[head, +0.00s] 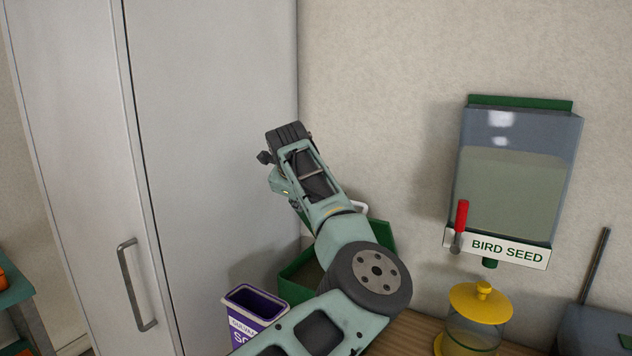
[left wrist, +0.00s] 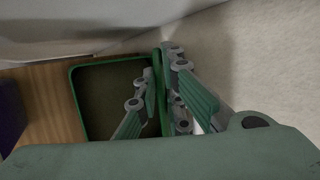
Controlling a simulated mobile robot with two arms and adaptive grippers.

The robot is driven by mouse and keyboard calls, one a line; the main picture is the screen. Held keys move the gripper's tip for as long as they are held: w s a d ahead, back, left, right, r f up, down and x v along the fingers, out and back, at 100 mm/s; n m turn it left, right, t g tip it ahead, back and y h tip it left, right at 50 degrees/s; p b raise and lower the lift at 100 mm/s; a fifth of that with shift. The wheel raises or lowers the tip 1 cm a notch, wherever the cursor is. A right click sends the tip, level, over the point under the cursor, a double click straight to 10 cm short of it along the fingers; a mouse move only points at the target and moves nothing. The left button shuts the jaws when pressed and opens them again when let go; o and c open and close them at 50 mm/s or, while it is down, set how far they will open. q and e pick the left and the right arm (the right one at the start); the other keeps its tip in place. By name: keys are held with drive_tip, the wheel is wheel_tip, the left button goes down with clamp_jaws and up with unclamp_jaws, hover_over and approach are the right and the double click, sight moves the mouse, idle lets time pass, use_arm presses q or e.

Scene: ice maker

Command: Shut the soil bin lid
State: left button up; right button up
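The soil bin (head: 300,272) is a green box beside the cabinet, partly hidden behind my arm in the head view. In the left wrist view the open bin (left wrist: 74,105) shows its dark inside. Its green lid (head: 381,236) stands up on the wall side, with a white handle (head: 361,207) near its top. The lid shows nearly edge-on in the left wrist view (left wrist: 158,90). My left gripper (left wrist: 161,65) is over the bin's right side, its fingers apart on either side of the lid edge. Contact with the lid is unclear. My right gripper is not visible.
A tall grey cabinet (head: 215,120) stands at left. A purple container (head: 252,308) stands in front of the bin. A bird seed dispenser (head: 515,175) hangs on the wall above a yellow-lidded jar (head: 475,318). The wall (left wrist: 270,60) is close beside the lid.

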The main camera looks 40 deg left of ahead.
use_arm(q)
drive_tip(key=o, duration=0.5)
drive_tip(key=v, duration=0.7)
idle(0.3)
idle(0.3)
